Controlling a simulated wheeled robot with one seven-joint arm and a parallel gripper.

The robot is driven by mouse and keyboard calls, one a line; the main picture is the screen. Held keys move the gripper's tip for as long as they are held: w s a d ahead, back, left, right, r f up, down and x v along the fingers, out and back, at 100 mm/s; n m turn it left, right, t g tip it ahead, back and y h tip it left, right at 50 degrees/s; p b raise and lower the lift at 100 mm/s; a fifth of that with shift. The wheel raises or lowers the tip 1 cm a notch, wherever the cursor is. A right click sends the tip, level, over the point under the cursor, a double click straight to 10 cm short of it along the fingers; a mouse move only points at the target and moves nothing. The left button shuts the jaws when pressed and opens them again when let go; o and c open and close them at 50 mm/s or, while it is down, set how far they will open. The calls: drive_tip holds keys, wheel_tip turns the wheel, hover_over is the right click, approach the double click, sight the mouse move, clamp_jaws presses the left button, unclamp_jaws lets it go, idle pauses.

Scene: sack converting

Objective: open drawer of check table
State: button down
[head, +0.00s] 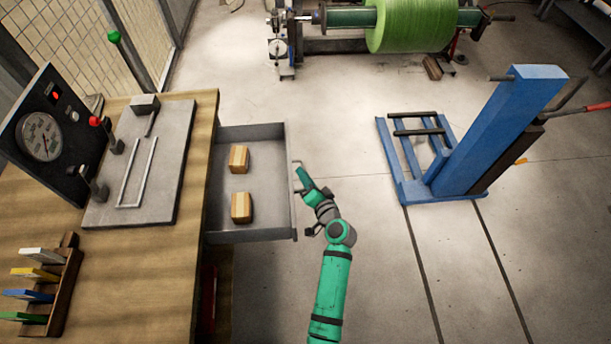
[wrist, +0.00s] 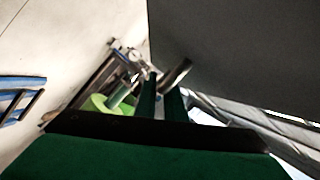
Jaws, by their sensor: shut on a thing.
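The check table (head: 150,265) has a wooden top and stands at the left in the head view. Its grey drawer (head: 262,235) is pulled well out to the right. Two wooden blocks (head: 240,158) lie inside the drawer. My gripper (head: 299,170) is at the handle (head: 294,178) on the drawer's front and is shut on it. In the wrist view, the two fingers of my gripper (wrist: 163,90) reach to the handle (wrist: 176,73), beside the dark drawer front (wrist: 240,50). The exact contact at the fingertips is small and hard to see.
A gauge panel (head: 42,138) and a grey plate (head: 118,205) with clamps stand on the tabletop. A rack of coloured pieces (head: 62,290) is at its front left. A blue lifter (head: 490,140) stands right. A green roll machine (head: 410,25) is behind. Floor between is clear.

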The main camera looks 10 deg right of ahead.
drive_tip(key=c, duration=2.1)
unclamp_jaws()
drive_tip(key=v, duration=1)
drive_tip(key=shift+s+r, duration=0.15)
drive_tip(key=shift+s, duration=0.1)
drive_tip(key=shift+s, duration=0.15)
drive_tip(key=shift+d, duration=0.1)
drive_tip(key=shift+s, duration=0.1)
